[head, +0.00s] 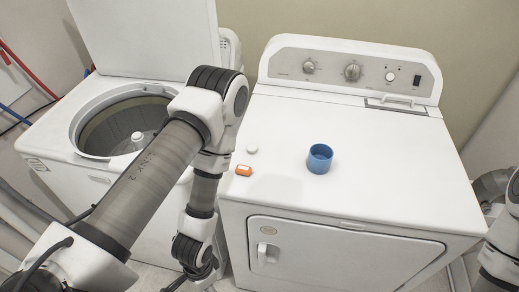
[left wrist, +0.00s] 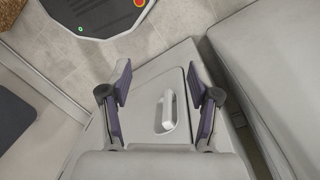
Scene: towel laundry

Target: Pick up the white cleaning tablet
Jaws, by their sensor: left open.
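The white cleaning tablet (head: 252,150) is a small, round white piece lying on top of the dryer, near its left edge, in the head view. An orange item (head: 243,170) lies just in front of it. My left gripper (head: 190,279) hangs low in front of the machines, well below and apart from the tablet. In the left wrist view its dark fingers (left wrist: 161,100) are spread with nothing between them, and the tablet does not show there. My right gripper is out of view; only part of that arm shows at the right edge.
A blue cup (head: 320,167) stands on the dryer (head: 400,190), right of the tablet. The washer (head: 55,165) with its lid up is at left. The dryer door handle (left wrist: 168,111) shows between my left fingers. The dryer top's right side is clear.

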